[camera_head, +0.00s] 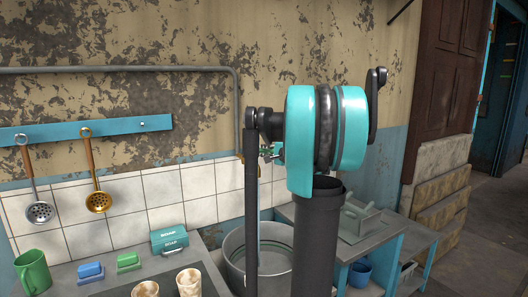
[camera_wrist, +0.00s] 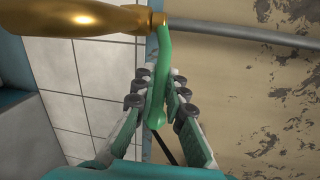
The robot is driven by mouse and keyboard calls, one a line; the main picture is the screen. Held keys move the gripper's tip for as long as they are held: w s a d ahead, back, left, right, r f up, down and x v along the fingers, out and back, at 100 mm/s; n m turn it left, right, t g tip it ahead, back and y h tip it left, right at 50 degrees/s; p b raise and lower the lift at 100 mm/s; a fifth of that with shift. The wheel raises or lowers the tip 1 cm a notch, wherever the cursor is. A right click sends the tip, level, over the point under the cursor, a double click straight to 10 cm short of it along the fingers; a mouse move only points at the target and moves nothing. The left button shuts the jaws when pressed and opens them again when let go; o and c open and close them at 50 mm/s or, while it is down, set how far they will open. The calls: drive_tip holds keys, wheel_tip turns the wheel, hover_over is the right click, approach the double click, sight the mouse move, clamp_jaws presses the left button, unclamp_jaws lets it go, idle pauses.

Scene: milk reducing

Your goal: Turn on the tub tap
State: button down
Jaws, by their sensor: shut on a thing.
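The brass tap (camera_wrist: 85,17) crosses the top left of the wrist view, with its green handle (camera_wrist: 162,50) hanging from its end. My gripper (camera_wrist: 157,88) has its two fingers on either side of the green handle and is shut on it. In the head view, my gripper (camera_head: 270,153) shows only in small part beside the wall, mostly hidden by my arm. The round metal tub (camera_head: 234,243) stands below it, partly covered by my arm. A thin pale vertical strip shows above the tub; I cannot tell whether it is water.
A grey pipe (camera_head: 120,69) runs along the wall. A green mug (camera_head: 33,272), a teal soap box (camera_head: 169,239), sponges and cups stand on the left counter. A side table (camera_head: 385,228) with a grey tool stands right of the tub.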

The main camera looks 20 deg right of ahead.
drive_tip(key=shift+s+a+m+h, duration=0.15)
drive_tip(key=shift+s+m+h, duration=0.1)
drive_tip(key=shift+m+h, duration=0.25)
drive_tip(key=c, duration=1.6)
unclamp_jaws()
drive_tip(key=shift+o, duration=0.2)
drive_tip(key=v, duration=1.2)
drive_tip(key=shift+a+f, duration=0.1)
drive_tip(key=shift+f, duration=0.05)
